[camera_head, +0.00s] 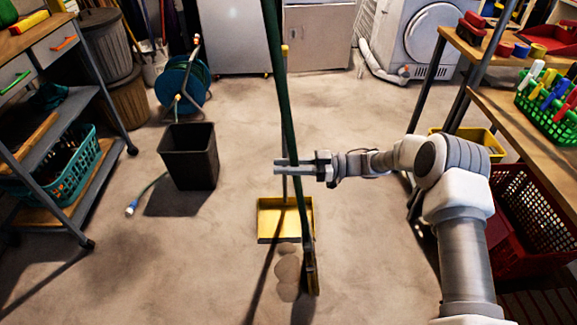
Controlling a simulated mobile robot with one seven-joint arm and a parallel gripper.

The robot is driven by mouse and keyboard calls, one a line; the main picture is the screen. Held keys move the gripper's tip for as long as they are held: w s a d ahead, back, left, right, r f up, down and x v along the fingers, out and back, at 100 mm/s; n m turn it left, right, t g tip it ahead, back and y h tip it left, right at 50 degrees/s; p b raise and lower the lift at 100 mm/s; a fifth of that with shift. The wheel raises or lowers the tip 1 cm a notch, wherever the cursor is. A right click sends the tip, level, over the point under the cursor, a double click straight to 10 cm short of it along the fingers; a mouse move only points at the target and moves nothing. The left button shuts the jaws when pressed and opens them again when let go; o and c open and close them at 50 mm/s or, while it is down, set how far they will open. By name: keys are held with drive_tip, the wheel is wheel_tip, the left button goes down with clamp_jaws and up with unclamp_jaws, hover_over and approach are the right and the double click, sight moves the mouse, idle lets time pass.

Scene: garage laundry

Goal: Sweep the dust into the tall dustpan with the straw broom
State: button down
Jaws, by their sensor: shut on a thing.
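The straw broom (288,120) has a long dark green handle that runs from the top edge down to the floor, tilted slightly. Its narrow brush head (312,272) is low, just right of the dust. My gripper (284,166) comes in from the right and is shut on the broom's handle about midway. The tall dustpan (268,219) is yellow and sits on the floor, with a thin upright handle partly hidden behind the broom and my gripper. The dust (287,270) lies in several brownish round patches in front of the pan, close to its front edge.
A black bin (188,157) stands left of the dustpan, with a hose end (131,209) on the floor. A shelf cart (62,160) is at far left. A workbench (520,110) and a red crate (515,215) are at right. The central floor is mostly clear.

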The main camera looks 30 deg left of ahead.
sight(293, 151)
drive_tip(key=shift+r, duration=0.1)
drive_tip(key=shift+w+d+r+p, duration=0.2)
drive_tip(key=shift+d+r+p, duration=0.15)
drive_tip(key=shift+r, duration=0.45)
drive_tip(key=shift+w+d+r+p, duration=0.2)
drive_tip(key=shift+r+p, duration=0.25)
drive_tip(key=shift+r, duration=0.4)
drive_tip(key=shift+w+d+r+p, duration=0.15)
drive_tip(key=shift+d+r+p, duration=0.2)
drive_tip(key=shift+r, duration=0.45)
